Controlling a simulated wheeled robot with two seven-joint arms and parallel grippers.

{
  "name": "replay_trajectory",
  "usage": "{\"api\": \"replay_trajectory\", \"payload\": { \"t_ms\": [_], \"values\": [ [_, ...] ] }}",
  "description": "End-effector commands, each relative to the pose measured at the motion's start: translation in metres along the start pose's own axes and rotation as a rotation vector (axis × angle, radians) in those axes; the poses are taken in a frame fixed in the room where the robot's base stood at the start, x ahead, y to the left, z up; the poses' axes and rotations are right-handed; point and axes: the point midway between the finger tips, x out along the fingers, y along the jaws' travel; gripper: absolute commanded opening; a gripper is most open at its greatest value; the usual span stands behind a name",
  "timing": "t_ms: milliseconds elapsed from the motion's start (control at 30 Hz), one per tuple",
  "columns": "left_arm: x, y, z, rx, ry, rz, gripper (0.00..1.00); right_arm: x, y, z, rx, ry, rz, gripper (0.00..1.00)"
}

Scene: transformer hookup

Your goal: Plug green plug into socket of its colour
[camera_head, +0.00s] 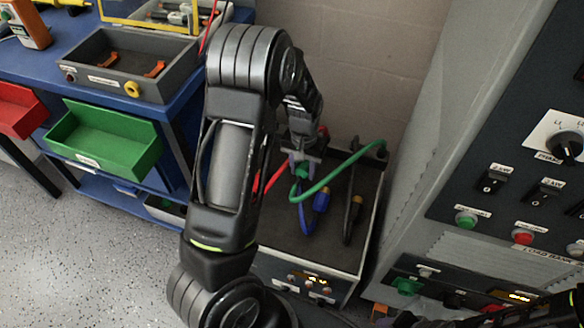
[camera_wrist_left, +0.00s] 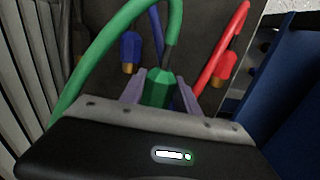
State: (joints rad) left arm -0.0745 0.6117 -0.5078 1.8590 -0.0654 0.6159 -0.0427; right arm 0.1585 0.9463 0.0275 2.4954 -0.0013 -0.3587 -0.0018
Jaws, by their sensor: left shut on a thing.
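My left gripper (camera_head: 302,160) is over the top of the dark box, shut on the green plug (camera_head: 303,171). In the left wrist view the green plug (camera_wrist_left: 158,88) sits between the two purple-grey fingers, and its green cable (camera_wrist_left: 105,45) arcs up and to the left. In the head view the cable (camera_head: 345,170) runs to the box's right back edge. A green socket (camera_head: 407,286) shows low on the grey cabinet's panel, apart from the plug, with its opening too small to make out.
A blue plug (camera_head: 321,201) and a black plug (camera_head: 356,202) are on the box top (camera_head: 335,245). A red plug (camera_wrist_left: 221,68) shows in the left wrist view. The grey cabinet (camera_head: 420,200) stands close on the right. A blue bench (camera_head: 60,65) with bins is on the left.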

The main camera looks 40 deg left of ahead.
Motion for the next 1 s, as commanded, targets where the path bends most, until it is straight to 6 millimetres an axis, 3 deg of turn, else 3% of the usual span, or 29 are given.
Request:
{"api": "replay_trajectory", "payload": {
  "t_ms": [33, 200, 400, 500, 700, 1000],
  "values": [
    [-0.019, 0.015, -0.013, 0.027, 0.01, 0.003, 0.02, 0.0, 0.0, 0.0, 0.0, 0.0, 0.0, 0.36],
    [-0.093, 0.069, -0.04, 0.112, 0.011, 0.006, 0.02, 0.0, 0.0, 0.0, -0.001, 0.0, 0.0, 0.36],
    [-0.183, 0.126, -0.045, 0.196, 0.009, 0.001, 0.02, 0.0, 0.0, 0.0, -0.002, 0.0, 0.0, 0.36],
    [-0.215, 0.144, -0.04, 0.221, 0.006, -0.004, 0.02, 0.0, 0.0, 0.0, -0.002, 0.0, 0.0, 0.36],
    [-0.243, 0.158, -0.033, 0.243, 0.001, -0.009, 0.02, 0.0, 0.0, 0.0, -0.002, 0.0, 0.0, 0.36],
    [-0.244, 0.158, -0.033, 0.243, 0.0, -0.009, 0.02, 0.0, 0.0, 0.0, -0.002, 0.0, 0.0, 0.36]
  ]
}}
